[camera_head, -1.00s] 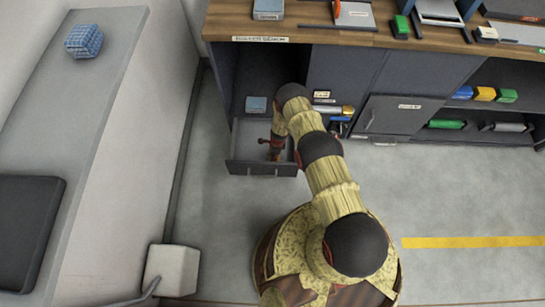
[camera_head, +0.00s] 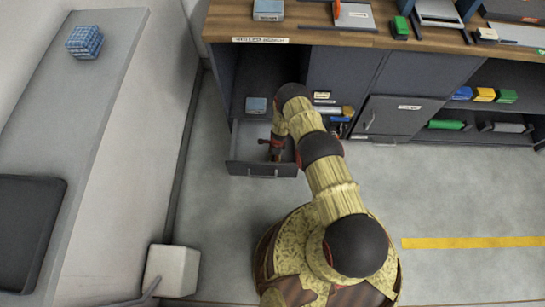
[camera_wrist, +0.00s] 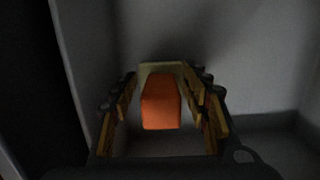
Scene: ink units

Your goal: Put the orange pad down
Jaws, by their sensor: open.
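The orange pad (camera_wrist: 161,102) shows in the wrist view between the two fingers of my gripper (camera_wrist: 160,84). The fingers are open, with a narrow gap on each side of the pad. In the head view my gripper (camera_head: 276,148) is down inside the pulled-out drawer (camera_head: 262,170) of the dark cabinet. The pad cannot be made out there. The wrist view is dark, and whether the pad's underside rests on the drawer floor is hard to tell.
A pale block (camera_wrist: 162,67) shows just beyond the pad. Drawer walls stand close around my gripper. A wooden worktop (camera_head: 310,30) with several items is above. A grey bench (camera_head: 100,80) with a blue checked bundle (camera_head: 84,42) is at left. The floor at right is clear.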

